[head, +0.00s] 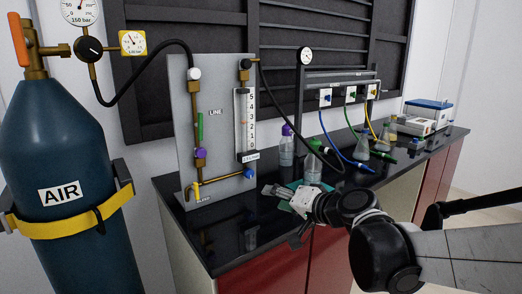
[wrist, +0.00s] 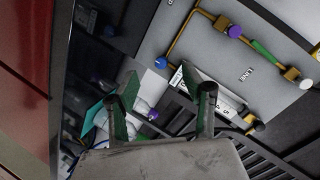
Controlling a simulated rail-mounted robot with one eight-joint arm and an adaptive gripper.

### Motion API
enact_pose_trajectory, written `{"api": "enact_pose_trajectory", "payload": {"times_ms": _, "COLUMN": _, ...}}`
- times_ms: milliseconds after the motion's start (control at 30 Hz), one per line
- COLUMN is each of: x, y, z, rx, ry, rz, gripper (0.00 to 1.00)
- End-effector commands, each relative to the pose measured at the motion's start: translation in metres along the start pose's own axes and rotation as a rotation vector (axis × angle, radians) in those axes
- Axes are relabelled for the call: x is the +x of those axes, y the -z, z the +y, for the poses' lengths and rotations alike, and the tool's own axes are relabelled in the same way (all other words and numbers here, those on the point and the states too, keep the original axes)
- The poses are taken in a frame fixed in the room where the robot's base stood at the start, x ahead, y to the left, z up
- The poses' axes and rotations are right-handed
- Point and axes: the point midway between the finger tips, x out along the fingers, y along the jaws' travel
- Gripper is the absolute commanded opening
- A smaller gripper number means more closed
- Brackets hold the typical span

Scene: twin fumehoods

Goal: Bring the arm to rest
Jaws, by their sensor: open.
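My gripper (head: 272,190) is at the end of my arm, over the front part of the black bench top in the head view. Its fingers point left, toward the gas panel. In the wrist view my gripper (wrist: 160,88) shows two separated fingers with green inner faces, and nothing is held between them. The arm reaches in from the lower right of the head view. A bottle with a purple cap (head: 286,148) and a bottle with a green cap (head: 313,165) stand behind the gripper. Whether the gripper touches the bench cannot be told.
A grey gas panel (head: 180,140) with a flow tube stands left of the gripper. A blue AIR cylinder (head: 62,150) is at far left. Flasks (head: 362,150) and hoses stand along the bench (head: 235,235). A blue-and-white device (head: 428,112) is at the far end.

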Motion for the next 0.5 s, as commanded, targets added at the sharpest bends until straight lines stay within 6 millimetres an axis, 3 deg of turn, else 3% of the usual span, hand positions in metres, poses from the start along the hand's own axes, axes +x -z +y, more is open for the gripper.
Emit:
{"api": "enact_pose_trajectory", "payload": {"times_ms": 233, "x": -0.065, "y": -0.027, "z": 0.003, "rx": -0.142, "ry": -0.173, "rz": -0.096, "gripper": 0.45}}
{"api": "enact_pose_trajectory", "payload": {"times_ms": 500, "x": -0.14, "y": -0.058, "z": 0.024, "rx": -0.284, "ry": -0.387, "rz": -0.193, "gripper": 0.45}}
